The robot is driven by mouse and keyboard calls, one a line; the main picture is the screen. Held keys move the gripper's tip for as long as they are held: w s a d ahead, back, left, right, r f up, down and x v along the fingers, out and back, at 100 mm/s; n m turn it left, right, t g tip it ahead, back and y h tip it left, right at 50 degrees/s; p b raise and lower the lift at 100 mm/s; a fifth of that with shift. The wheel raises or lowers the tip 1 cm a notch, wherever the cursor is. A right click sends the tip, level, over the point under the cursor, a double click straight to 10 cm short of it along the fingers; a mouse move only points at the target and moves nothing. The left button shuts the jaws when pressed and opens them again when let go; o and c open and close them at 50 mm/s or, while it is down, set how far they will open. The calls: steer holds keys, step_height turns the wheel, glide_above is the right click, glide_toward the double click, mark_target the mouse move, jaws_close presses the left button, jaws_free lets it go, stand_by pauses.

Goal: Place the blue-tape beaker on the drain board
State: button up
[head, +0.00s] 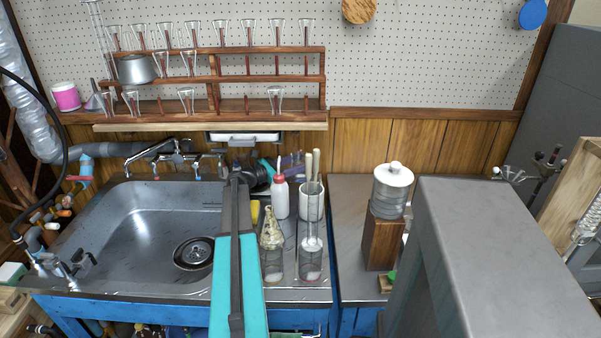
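The drain board (292,285) is the metal strip to the right of the sink basin. Two clear glass vessels (311,264) (272,266) stand upright at its front; I see no blue tape on either. I cannot pick out the blue-tape beaker. My teal and black arm reaches away from the front edge, over the sink's right side. Its dark far end, where my gripper (258,178) seems to be, lies among cluttered items behind the board. A small teal patch shows there, but I cannot tell what it is. The fingers are not clear.
A red-capped bottle (280,198) and a white holder with sticks (312,205) stand behind the glassware. The sink basin (150,235) is empty. A wooden rack (270,108) of glassware hangs above. A lidded jar (391,190) on a wooden block and a grey box (500,260) stand right.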

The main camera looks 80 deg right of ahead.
steer(key=shift+s+f+b, duration=0.15)
steer(key=shift+f+b, duration=0.5)
steer(key=shift+f, duration=0.15)
steer(key=shift+f+b, duration=0.75)
steer(key=shift+f, duration=0.2)
steer(key=o, duration=1.1)
steer(key=shift+f, duration=0.1)
steer(key=shift+o, duration=0.2)
steer(key=shift+v, duration=3.9)
